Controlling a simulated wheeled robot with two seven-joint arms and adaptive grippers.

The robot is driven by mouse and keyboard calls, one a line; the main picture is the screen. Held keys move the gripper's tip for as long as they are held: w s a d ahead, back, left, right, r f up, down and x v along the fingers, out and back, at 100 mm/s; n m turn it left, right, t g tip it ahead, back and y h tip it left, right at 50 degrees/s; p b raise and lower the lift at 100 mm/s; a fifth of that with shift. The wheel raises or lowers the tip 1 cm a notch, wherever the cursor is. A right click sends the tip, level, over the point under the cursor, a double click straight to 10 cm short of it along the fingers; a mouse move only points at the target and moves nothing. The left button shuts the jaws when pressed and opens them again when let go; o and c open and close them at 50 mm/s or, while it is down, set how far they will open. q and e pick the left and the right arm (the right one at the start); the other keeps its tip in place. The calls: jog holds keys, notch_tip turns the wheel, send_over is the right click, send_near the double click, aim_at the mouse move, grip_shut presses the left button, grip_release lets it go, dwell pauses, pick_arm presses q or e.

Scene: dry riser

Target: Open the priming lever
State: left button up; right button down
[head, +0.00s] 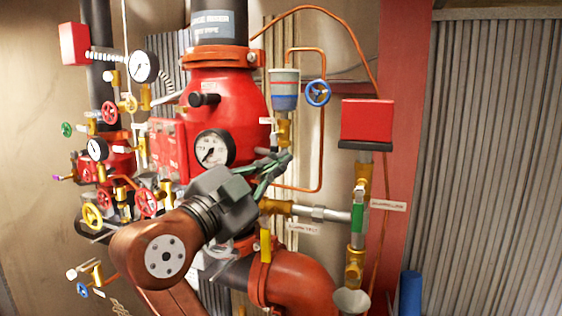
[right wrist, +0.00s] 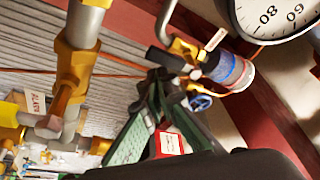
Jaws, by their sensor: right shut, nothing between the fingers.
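A grey-and-blue cup (head: 284,88) stands above a brass valve (head: 284,131) right of the big red riser valve. A small dark lever (head: 274,141) sits at this brass valve, beside a white tag (head: 266,121); I take it as the priming lever. In the right wrist view the lever (right wrist: 165,59) has a black grip, and the cup (right wrist: 230,70) is behind it. My right gripper (head: 284,156) is shut and empty, its green fingertips just below the lever. In the wrist view the fingertips (right wrist: 158,80) look close to the black grip; I cannot tell whether they touch. My left gripper is not in view.
A pressure gauge (head: 214,149) is left of my right gripper. A blue handwheel (head: 318,93) and copper tubing are to the right of the cup. The corrugated wall (head: 490,160) is clear.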

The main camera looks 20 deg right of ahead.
jog(key=shift+w+a+f, duration=0.15)
jog(key=shift+w+f, duration=0.05)
jog(key=shift+s+a+f, duration=0.2)
jog(key=shift+s+a, duration=0.15)
jog(key=shift+a, duration=0.1)
jog(key=v, duration=1)
jog(key=shift+s+a, duration=0.2)
jog(key=shift+s, duration=0.25)
jog(key=shift+r, duration=0.1)
